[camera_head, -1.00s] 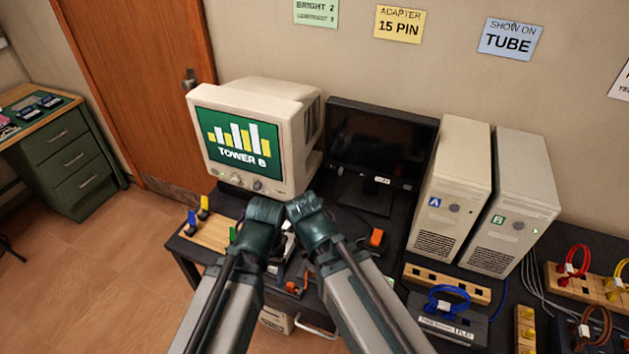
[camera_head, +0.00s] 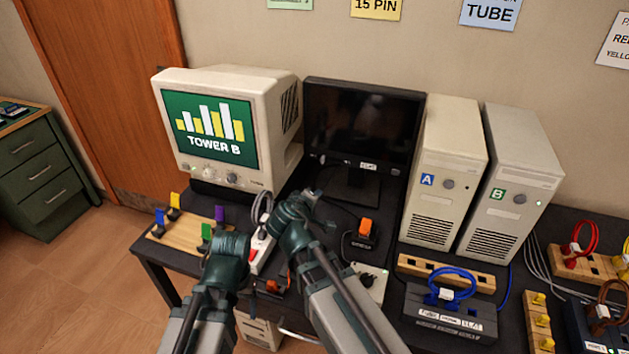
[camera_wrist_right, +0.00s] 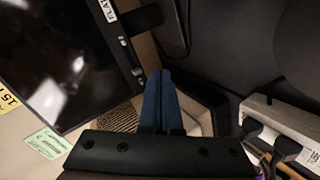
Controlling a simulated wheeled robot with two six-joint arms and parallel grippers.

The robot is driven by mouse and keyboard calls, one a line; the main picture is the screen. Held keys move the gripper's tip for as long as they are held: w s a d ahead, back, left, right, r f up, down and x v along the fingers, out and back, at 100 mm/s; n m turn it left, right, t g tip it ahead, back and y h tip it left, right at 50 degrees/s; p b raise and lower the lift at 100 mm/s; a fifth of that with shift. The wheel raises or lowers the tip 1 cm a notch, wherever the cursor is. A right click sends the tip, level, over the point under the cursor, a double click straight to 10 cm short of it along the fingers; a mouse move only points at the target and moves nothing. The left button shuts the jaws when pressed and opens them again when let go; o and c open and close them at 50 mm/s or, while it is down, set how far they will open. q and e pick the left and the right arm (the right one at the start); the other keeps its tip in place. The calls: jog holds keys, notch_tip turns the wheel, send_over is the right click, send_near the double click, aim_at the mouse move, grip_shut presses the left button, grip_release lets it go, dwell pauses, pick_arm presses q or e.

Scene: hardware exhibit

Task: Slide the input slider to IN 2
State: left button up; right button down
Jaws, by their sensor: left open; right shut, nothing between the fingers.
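I cannot make out an IN 2 marking. The black flat monitor (camera_head: 360,125) has a blank screen. Small light controls (camera_wrist_right: 123,41) show on its lower bezel in the right wrist view, near a partly cut-off white label; whether one is the input slider I cannot tell. My right gripper (camera_head: 310,195) is in front of the flat monitor's lower left corner, apart from it. Its blue fingers (camera_wrist_right: 161,85) are shut and empty in the right wrist view. My left gripper (camera_head: 232,240) is open, low in front of the tube monitor; its fingertips are mostly hidden.
A tube monitor (camera_head: 268,125) shows TOWER B. Computer towers A (camera_head: 448,150) and B (camera_head: 515,165) stand at right. A peg board (camera_head: 178,238), an orange-switch box (camera_head: 363,235), a knob box (camera_head: 370,282) and a blue cable coil (camera_head: 453,284) crowd the desk.

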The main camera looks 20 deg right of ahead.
aim_at(323, 159)
jog(key=w+a+f+n+t+y+b, duration=0.1)
jog(key=w+a+n+t+y+b, duration=0.1)
jog(key=w+n+t+b, duration=0.5)
jog(key=shift+w+n+b, duration=0.35)
jog(key=shift+n+b, duration=0.45)
jog(key=shift+b, duration=0.3)
jog(key=shift+w+f, duration=0.1)
jog(key=w+d, duration=0.1)
jog(key=w, duration=0.1)
jog(key=w+d, duration=0.2)
jog(key=w, duration=0.1)
jog(key=w+d, duration=0.1)
jog(key=w, duration=0.2)
jog(key=shift+d, duration=0.35)
jog(key=shift+s+d, duration=0.45)
jog(key=shift+d, duration=0.2)
